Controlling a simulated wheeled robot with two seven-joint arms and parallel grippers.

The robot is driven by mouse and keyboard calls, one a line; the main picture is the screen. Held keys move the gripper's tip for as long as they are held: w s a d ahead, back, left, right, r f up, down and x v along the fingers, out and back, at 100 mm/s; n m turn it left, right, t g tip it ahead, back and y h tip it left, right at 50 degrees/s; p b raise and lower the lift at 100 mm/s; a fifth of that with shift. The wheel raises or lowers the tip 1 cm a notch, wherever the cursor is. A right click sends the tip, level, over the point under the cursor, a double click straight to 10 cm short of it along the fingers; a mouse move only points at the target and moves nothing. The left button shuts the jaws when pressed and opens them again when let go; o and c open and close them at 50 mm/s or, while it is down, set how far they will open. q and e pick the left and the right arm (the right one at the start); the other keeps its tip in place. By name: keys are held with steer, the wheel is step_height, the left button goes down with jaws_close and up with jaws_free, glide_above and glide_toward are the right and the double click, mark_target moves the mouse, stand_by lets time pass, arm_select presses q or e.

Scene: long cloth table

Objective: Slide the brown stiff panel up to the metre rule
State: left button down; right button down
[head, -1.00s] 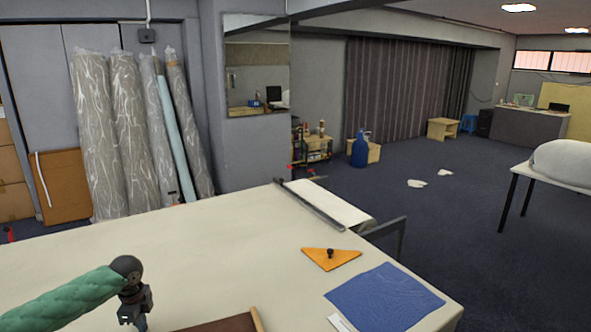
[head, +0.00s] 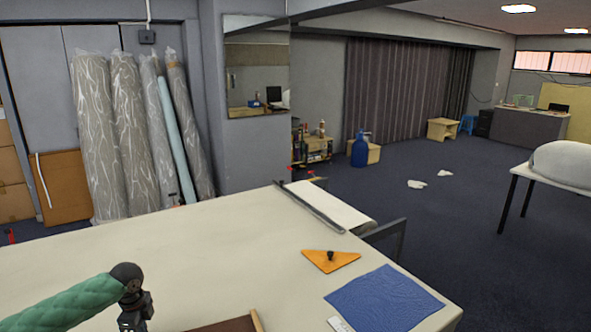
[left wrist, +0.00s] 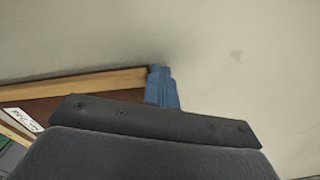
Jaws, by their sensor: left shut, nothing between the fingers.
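The brown stiff panel (head: 225,327) shows only in part at the bottom edge of the head view, with a pale wooden strip (head: 257,319) along its right side. The metre rule (head: 310,206) lies near the far right edge of the table, well apart from the panel. My left gripper (head: 136,325) points down to the left of the panel. In the left wrist view, its blue fingertips (left wrist: 162,88) are shut and empty beside the end of the panel's wooden strip (left wrist: 75,85). I cannot tell whether they touch. My right gripper is not in view.
An orange triangle (head: 330,261) with a dark knob and a blue cloth (head: 382,299) lie on the right of the table (head: 190,255). A white sheet (head: 335,205) lies beyond the rule. The cloth between panel and rule is clear.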

arm_select(q)
steer(key=shift+s+d+p, duration=0.25)
steer(key=shift+s+p, duration=0.25)
steer(key=shift+s, duration=0.15)
steer(key=shift+s+d+p, duration=0.3)
steer(key=shift+s+p, duration=0.15)
steer(key=shift+s, duration=0.25)
steer(key=shift+s+d+p, duration=0.25)
steer(key=shift+s+p, duration=0.25)
steer(key=shift+s, duration=0.15)
stand_by(0.7)
steer(key=shift+r, duration=0.15)
steer(key=shift+w+a+r+p, duration=0.15)
steer(key=shift+w+r+p, duration=0.15)
steer(key=shift+r+p, duration=0.65)
steer(key=shift+w+a+r+p, duration=0.1)
steer(key=shift+w+r+p, duration=0.25)
steer(key=shift+r+p, duration=0.6)
steer(key=shift+w+a+r+p, duration=0.15)
steer(key=shift+w+r+p, duration=0.15)
steer(key=shift+r+p, duration=0.65)
